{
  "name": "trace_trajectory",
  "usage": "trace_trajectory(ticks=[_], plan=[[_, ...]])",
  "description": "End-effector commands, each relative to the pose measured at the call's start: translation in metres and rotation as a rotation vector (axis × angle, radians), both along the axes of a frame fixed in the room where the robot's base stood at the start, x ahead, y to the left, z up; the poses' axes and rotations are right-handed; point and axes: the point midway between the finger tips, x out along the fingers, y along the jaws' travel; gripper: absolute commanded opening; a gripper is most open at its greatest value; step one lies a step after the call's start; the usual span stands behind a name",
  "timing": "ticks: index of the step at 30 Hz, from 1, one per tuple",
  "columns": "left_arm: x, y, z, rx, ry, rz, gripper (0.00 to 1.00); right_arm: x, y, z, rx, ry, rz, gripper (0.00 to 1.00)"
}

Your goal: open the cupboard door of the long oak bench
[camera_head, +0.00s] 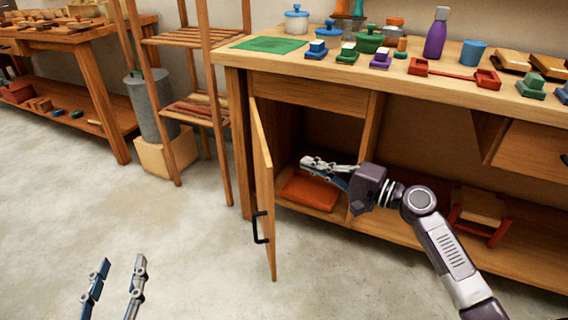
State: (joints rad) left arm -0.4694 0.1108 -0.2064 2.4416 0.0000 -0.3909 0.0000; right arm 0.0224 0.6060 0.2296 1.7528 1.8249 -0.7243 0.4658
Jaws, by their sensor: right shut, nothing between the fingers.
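The long oak bench (408,90) stands along the wall at the right. Its cupboard door (262,180) is swung well out on the left side of the opening, and its black handle (259,228) faces left. My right gripper (306,161) is shut and empty, inside the cupboard opening, to the right of the door and apart from it. An orange folded item (309,192) lies on the cupboard floor below it. My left gripper (116,268) is open and empty over the floor at the lower left, apart from the door.
A wooden shelf rack (188,110) with a grey cylinder (147,108) stands left of the bench. A small stool (478,212) sits on the bench's lower shelf. Many items crowd the bench top, including a purple bottle (436,36). The floor in front is clear.

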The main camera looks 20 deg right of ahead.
Motion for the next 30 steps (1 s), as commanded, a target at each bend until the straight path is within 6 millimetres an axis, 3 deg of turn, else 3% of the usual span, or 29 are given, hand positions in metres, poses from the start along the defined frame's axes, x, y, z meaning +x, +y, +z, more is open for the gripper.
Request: trace_trajectory(ticks=[5, 13, 30], plan=[[0.0, -0.002, 0.013, -0.016, -0.06, -0.003, 0.4, 0.03, 0.019, 0.001, -0.001, -0.003, 0.0, 0.0], [0.0, -0.001, 0.005, -0.005, -0.018, -0.001, 0.4, 0.036, 0.053, 0.0, -0.001, 0.0, 0.0, 0.0], [0.0, 0.0, 0.002, -0.001, -0.001, 0.0, 0.4, 0.037, 0.059, 0.0, 0.0, 0.0, -0.003, 0.0]])
